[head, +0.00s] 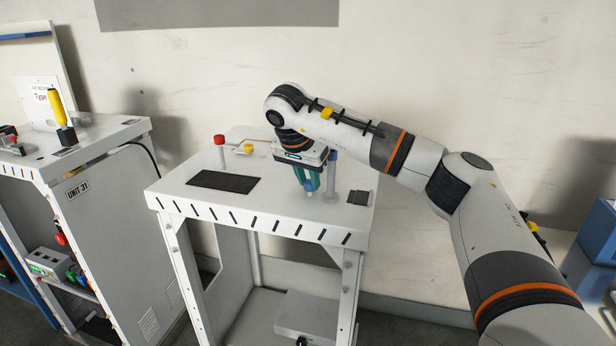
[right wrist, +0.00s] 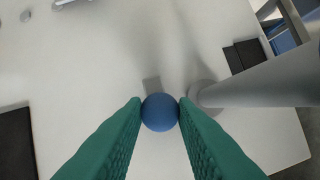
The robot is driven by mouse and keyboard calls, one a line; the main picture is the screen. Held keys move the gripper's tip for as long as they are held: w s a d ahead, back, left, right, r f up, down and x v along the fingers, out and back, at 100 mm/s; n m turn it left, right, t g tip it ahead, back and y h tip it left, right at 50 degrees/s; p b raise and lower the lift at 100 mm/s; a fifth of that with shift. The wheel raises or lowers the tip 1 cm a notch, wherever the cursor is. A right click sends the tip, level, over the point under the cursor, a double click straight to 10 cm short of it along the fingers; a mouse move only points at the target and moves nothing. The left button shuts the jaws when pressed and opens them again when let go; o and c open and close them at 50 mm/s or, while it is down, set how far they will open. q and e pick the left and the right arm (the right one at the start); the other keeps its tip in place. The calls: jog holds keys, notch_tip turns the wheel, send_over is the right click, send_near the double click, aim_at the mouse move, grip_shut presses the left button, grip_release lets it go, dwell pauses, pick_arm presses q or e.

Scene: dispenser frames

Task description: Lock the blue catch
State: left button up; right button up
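The blue catch shows in the right wrist view as a round blue knob (right wrist: 160,112) between my green fingertips. In the head view a bit of its blue (head: 310,186) shows low between the fingers, above the white table top. My right gripper (head: 308,181) points down over the right part of the table. In the right wrist view the fingers of the right gripper (right wrist: 160,104) press against both sides of the knob, with no visible gap. The catch's lower part is mostly hidden below the knob. My left gripper is not in view.
A grey post (head: 332,172) stands close to the right of the fingers. A red-topped post (head: 220,150) and a yellow knob (head: 248,149) stand further left. A dark pad (head: 223,182) lies on the white table (head: 270,212). A small dark block (head: 358,197) sits near the right edge.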

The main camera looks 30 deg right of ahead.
jog(key=m+p, duration=0.1)
jog(key=m+g+p, duration=0.1)
jog(key=m+p, duration=0.1)
jog(key=m, duration=0.1)
jog(key=shift+w+r+g, duration=0.15)
jog(key=shift+r+g, duration=0.1)
jog(key=shift+g, duration=0.05)
jog(key=m+p, duration=0.1)
jog(key=m, duration=0.1)
jog(key=m+g+p, duration=0.1)
jog(key=m+p, duration=0.1)
jog(key=m+g+p, duration=0.1)
jog(key=m, duration=0.1)
jog(key=shift+w, duration=0.25)
jog(key=m+p, duration=0.1)
jog(key=m, duration=0.1)
jog(key=m+g+p, duration=0.1)
jog(key=m, duration=0.1)
jog(key=shift+w+d+f+g+y, duration=0.1)
jog(key=shift+g+y, duration=0.2)
jog(key=shift+y, duration=0.1)
jog(key=shift+w+d+m+g+y+p, duration=0.1)
jog(key=shift+m+g+y+p, duration=0.45)
jog(key=shift+m, duration=1.35)
jog(key=shift+f+m+y, duration=0.1)
jog(key=shift+m+y, duration=0.15)
jog(key=shift+m, duration=0.05)
jog(key=o, duration=0.7)
